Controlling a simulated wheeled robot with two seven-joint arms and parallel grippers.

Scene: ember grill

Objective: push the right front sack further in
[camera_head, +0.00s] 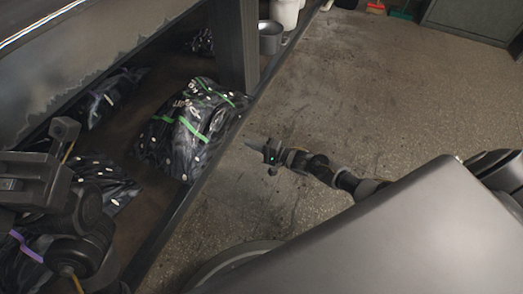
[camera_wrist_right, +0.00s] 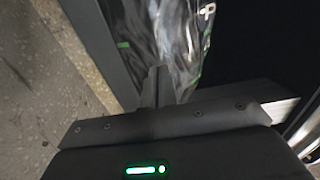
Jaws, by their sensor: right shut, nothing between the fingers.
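The right front sack (camera_head: 193,122) is a dark, shiny bag with green bands and pale print. It lies on the lower shelf close to its front edge, beside the upright post. My right gripper (camera_head: 237,133) is shut and empty at the shelf's front edge, pointing at the sack. In the right wrist view the sack (camera_wrist_right: 175,40) is just beyond the closed fingertips (camera_wrist_right: 158,84); I cannot tell whether they touch. My left gripper (camera_head: 45,150) is at the left, over the shelf's near part; its jaw state is unclear.
The shelf post (camera_head: 236,50) stands behind the sack's right end. Other dark sacks (camera_head: 105,98) lie deeper in and nearer at left (camera_head: 100,180). A metal pot (camera_head: 270,38) and white containers (camera_head: 286,12) stand beyond the post. The floor (camera_head: 390,90) at right is open.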

